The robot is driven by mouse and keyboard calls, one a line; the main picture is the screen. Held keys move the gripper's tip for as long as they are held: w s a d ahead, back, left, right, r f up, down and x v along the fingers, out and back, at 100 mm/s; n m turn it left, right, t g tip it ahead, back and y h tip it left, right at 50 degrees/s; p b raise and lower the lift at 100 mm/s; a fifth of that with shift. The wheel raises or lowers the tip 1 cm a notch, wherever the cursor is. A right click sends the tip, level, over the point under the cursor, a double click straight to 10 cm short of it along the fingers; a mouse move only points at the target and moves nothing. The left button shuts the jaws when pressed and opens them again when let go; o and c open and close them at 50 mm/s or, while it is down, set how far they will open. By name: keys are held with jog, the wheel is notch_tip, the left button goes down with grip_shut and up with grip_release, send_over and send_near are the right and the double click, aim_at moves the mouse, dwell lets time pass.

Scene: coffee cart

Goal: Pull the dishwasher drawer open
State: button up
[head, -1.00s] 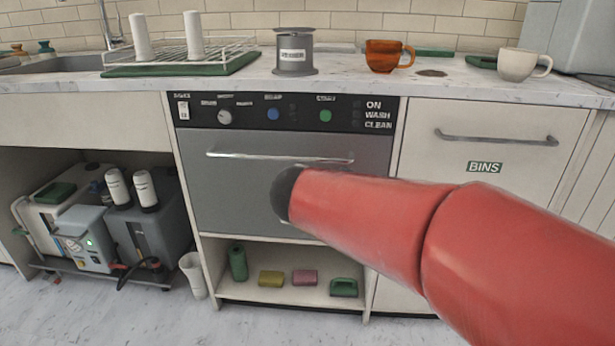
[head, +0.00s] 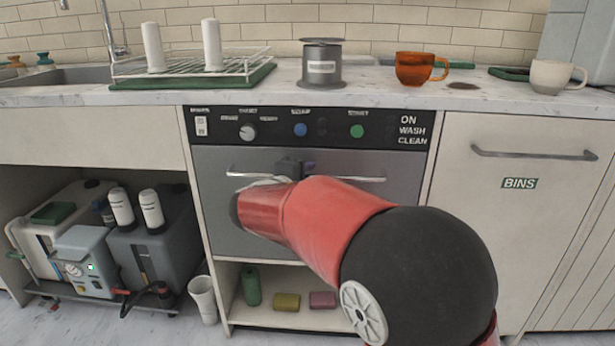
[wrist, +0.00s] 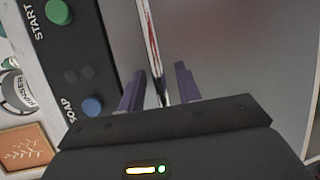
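The dishwasher drawer has a grey front (head: 400,215) with a long silver bar handle (head: 352,179) across its upper part. The drawer front sits flush below the black control panel (head: 330,127). My gripper (head: 289,168) is at the handle, left of its middle, partly hidden behind my red arm. In the wrist view, my gripper's two dark fingers (wrist: 158,76) are apart. The handle bar (wrist: 152,40) runs between them, with a clear gap to the right finger.
Above is a marble counter (head: 390,97) with a drying rack (head: 190,68), grey canister (head: 321,70), orange cup (head: 418,68) and white cup (head: 553,76). A bins cabinet (head: 535,240) stands right. The open shelf (head: 330,316) below holds sponges. Machines fill the open bay left.

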jog(key=shift+w, duration=0.1)
grip_shut()
dwell(0.4)
